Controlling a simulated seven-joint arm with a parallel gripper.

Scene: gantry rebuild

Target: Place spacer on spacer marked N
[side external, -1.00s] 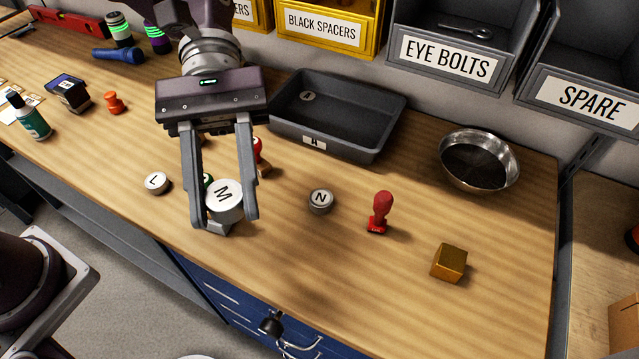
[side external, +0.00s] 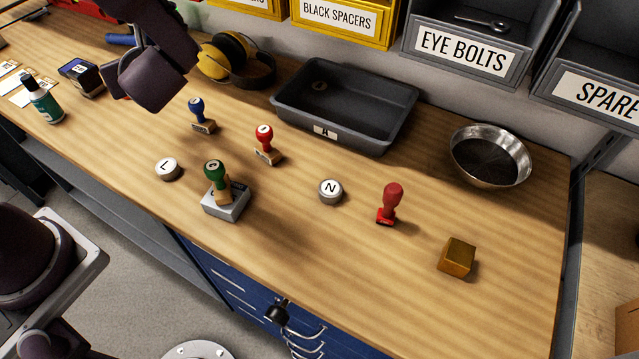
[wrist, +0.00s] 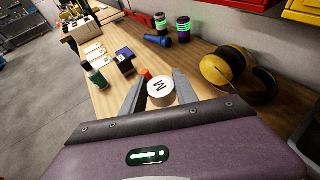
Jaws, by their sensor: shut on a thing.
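The spacer marked M (wrist: 161,93), a round pale disc with a black letter on top, is held between the fingers of my gripper (wrist: 159,83) in the wrist view. The spacer marked L (side external: 167,168) stands further left.
A green-topped stamp (side external: 216,178) stands on a grey block, and red (side external: 265,145) and blue (side external: 201,115) stamps stand behind. A red stamp (side external: 391,203) and brass block (side external: 457,256) lie right of N. A grey tray (side external: 345,105), steel bowl (side external: 490,157) and yellow earmuffs (side external: 230,58) line the back.

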